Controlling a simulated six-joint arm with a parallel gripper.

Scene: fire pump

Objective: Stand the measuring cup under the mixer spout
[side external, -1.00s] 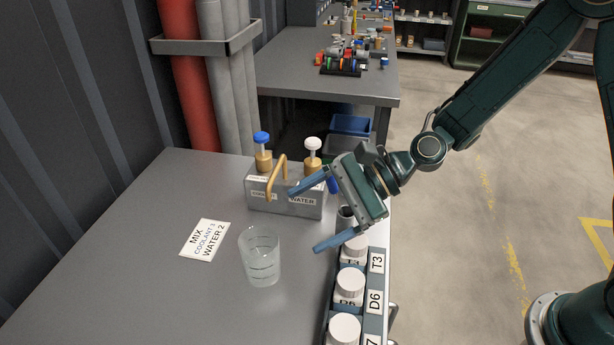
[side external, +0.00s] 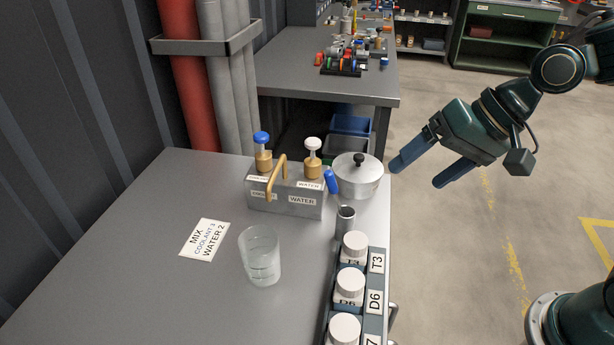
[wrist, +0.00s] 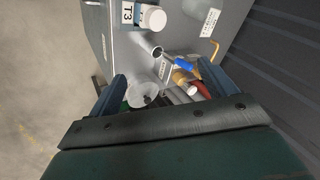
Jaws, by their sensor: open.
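The clear measuring cup (side external: 260,257) stands upright on the grey bench in the side view, in front of the mixer and to the right of the mix card. The mixer (side external: 297,203) is a metal box with a blue-topped and a white-topped pump. Its brass spout (side external: 278,172) arches over the front, and the cup stands clear of it, nearer the camera. My gripper (side external: 415,176) is open and empty, off the bench's right edge beside the lidded pot. In the wrist view the brass spout (wrist: 211,46) shows beyond the fingers.
A lidded steel pot (side external: 357,183) stands right of the mixer. A steel tube (side external: 345,222) with a blue-handled tool is in front of it. A rack of white-capped bottles (side external: 350,283) lines the right edge. The mix card (side external: 204,240) lies flat. The bench's left part is clear.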

